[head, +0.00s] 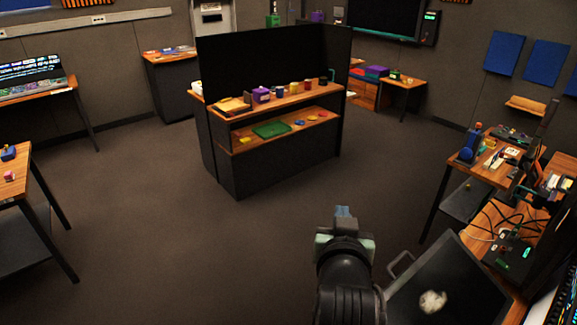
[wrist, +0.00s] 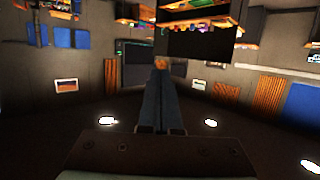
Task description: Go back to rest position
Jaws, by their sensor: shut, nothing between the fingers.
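My gripper (head: 343,212) is in the lower middle of the head view, at the end of my dark arm, held up over open floor. In the wrist view its two blue-grey fingers (wrist: 161,66) lie together, shut, with nothing between them. It touches nothing that I can see.
A black shelf unit (head: 232,179) with small objects stands ahead. A wooden table (head: 488,167) with devices and cables is on the right, close to a dark tray-like panel (head: 470,285) beside my arm. Another table (head: 22,178) is at the left. The floor (head: 150,230) between is clear.

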